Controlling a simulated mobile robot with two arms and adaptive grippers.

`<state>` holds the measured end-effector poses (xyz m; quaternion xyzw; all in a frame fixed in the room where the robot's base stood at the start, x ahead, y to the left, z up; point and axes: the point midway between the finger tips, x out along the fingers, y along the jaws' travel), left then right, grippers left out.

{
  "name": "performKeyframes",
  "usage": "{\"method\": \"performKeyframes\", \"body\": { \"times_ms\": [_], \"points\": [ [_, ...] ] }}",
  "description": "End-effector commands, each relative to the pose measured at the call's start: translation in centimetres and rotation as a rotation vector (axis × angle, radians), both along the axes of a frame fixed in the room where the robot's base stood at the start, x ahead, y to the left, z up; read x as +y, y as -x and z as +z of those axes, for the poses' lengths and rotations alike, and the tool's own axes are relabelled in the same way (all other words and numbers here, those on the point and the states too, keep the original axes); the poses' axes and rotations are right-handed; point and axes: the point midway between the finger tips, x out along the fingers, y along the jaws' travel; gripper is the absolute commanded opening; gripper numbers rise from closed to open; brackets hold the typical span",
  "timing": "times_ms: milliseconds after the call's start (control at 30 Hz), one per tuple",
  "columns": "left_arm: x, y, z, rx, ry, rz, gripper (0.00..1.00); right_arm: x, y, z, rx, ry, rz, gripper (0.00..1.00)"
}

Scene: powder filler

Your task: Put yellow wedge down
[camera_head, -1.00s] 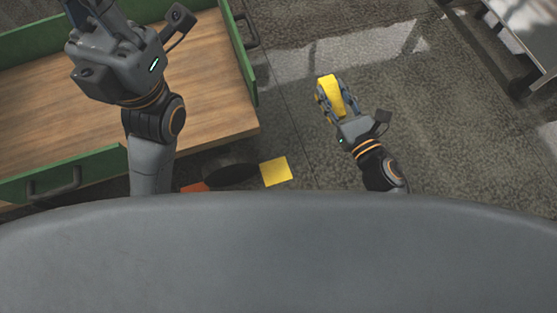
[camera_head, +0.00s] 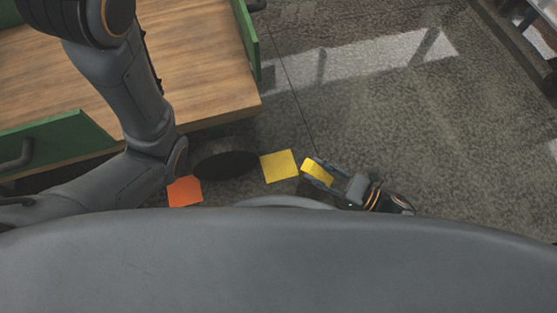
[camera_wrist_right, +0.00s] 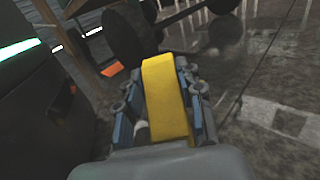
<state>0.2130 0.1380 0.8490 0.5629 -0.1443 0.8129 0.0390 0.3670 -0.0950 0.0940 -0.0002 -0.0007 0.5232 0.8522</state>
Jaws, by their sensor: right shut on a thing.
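The yellow wedge (camera_head: 316,172) is between the fingers of my right gripper (camera_head: 322,173), low in the head view, just right of a flat yellow square (camera_head: 279,166). The wedge also shows in the right wrist view (camera_wrist_right: 165,95), with the fingers shut on its two sides. In the head view a small gap shows between wedge and square; I cannot tell how high the wedge is. My left arm shows at the left, but its gripper is outside the picture.
A wooden table (camera_head: 205,85) with green side walls (camera_head: 60,139) fills the upper left. A dark round shape (camera_head: 226,164) and an orange square (camera_head: 185,191) lie left of the yellow square. Open grey floor (camera_head: 420,130) spreads to the right, with a rack at the upper right corner.

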Motion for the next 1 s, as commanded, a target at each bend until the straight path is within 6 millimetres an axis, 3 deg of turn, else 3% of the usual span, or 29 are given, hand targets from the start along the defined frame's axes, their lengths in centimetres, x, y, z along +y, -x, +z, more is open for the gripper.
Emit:
{"method": "performKeyframes", "body": {
  "times_ms": [200,433,633,900,1000],
  "points": [
    [0.0,0.0,-2.6,0.000,0.000,0.000,0.00,5.6,-2.9,-0.3,-0.005,-0.005,0.002,0.01],
    [0.0,0.0,-4.2,0.000,0.000,0.000,0.00,9.8,-5.0,-0.2,-0.003,-0.003,0.000,0.01],
    [0.0,0.0,-4.7,-0.001,0.000,0.000,0.00,10.8,-5.5,-0.3,0.000,-0.001,-0.001,0.01],
    [0.0,0.0,-7.9,-0.002,0.000,0.000,0.00,10.7,-5.5,-3.7,0.000,0.001,-0.002,0.01],
    [0.0,-0.1,-8.1,0.002,-0.001,-0.001,0.00,10.7,-5.5,-3.7,0.000,0.001,-0.002,0.01]
  ]
}}
